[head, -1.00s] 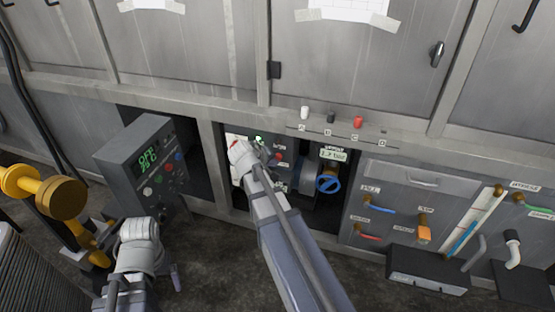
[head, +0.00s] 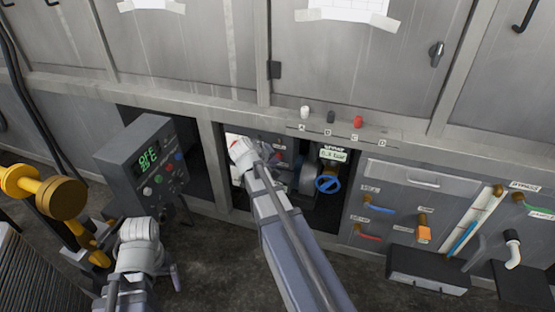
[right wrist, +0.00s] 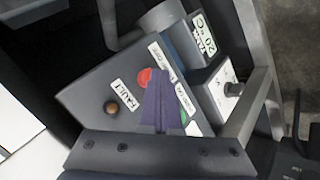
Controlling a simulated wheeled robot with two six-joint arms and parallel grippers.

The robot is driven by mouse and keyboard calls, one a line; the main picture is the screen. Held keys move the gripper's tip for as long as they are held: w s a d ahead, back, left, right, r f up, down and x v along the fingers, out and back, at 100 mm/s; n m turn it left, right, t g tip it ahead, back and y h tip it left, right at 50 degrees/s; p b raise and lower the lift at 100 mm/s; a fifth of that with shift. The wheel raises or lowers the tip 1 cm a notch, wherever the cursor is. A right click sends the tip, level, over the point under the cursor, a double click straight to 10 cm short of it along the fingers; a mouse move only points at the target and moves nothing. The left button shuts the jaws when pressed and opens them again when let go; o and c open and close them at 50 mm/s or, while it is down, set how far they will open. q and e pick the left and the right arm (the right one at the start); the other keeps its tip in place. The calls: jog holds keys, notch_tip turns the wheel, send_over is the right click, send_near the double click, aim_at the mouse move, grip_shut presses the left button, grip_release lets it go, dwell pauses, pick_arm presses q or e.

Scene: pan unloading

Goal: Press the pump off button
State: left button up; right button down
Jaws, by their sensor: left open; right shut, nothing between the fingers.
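The pump panel is a dark box (right wrist: 85,98) in the right wrist view. A red button (right wrist: 144,77) sits on it beside white labels, partly covered by my right gripper (right wrist: 160,80). The right gripper's fingers are shut and overlap the button's lower edge; I cannot tell whether they touch it. In the head view the red button (head: 279,157) shows small in the open bay, with my right gripper (head: 266,153) just to its left. My left gripper (head: 175,277) is open, low at the left and away from the panel.
A brown lamp (right wrist: 111,109) labelled FAULT is on the panel.

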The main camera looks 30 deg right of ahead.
jog(key=shift+s, duration=0.1)
dwell(0.3)
jog(key=shift+s+a, duration=0.5)
jog(key=shift+a, duration=0.2)
jog(key=shift+s, duration=0.1)
jog(key=s+a, duration=0.1)
jog(key=a, duration=0.1)
jog(key=s+a, duration=0.1)
jog(key=s, duration=0.1)
jog(key=shift+a, duration=0.4)
dwell(0.6)
jog(key=s+a+f+n+g+y, duration=0.15)
jog(key=s+a, duration=0.35)
jog(key=a, duration=0.5)
jog(key=s+a+f+n+g+y, duration=0.1)
jog(key=s+a+f+g+y, duration=0.15)
jog(key=s+a, duration=0.5)
jog(key=s+a+f+n+g+y, duration=0.15)
jog(key=s+a, duration=0.25)
jog(key=a, duration=0.7)
notch_tip(320, 180, up, 36)
jog(key=y+p, duration=0.1)
jog(key=p, duration=3.6)
jog(key=shift+w+t, duration=0.45)
